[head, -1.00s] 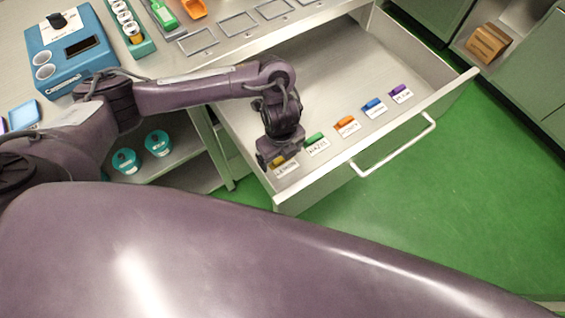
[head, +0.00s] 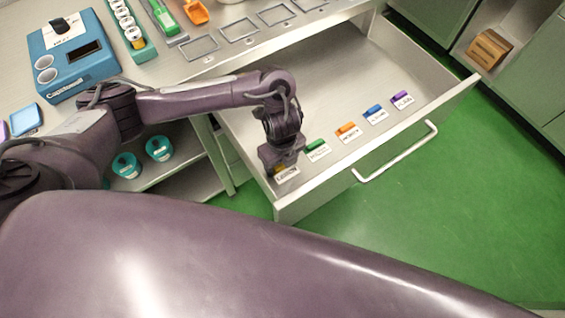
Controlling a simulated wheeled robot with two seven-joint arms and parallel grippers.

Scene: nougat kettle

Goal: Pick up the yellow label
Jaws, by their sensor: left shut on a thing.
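The yellow label (head: 287,175) is at the near left end of a row of labels in the open drawer (head: 330,75). It has a yellow grip and a white card with dark lettering. My left gripper (head: 281,166) points down over it and is shut on its yellow grip, which is mostly hidden by the fingers. I cannot tell whether the card still touches the drawer floor. My right gripper is not in view.
Green (head: 316,147), orange (head: 347,131), blue (head: 375,113) and purple (head: 402,98) labels continue the row to the right. The drawer handle (head: 395,155) sticks out in front. Empty frames (head: 239,28) and a blue device (head: 72,55) are on the counter.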

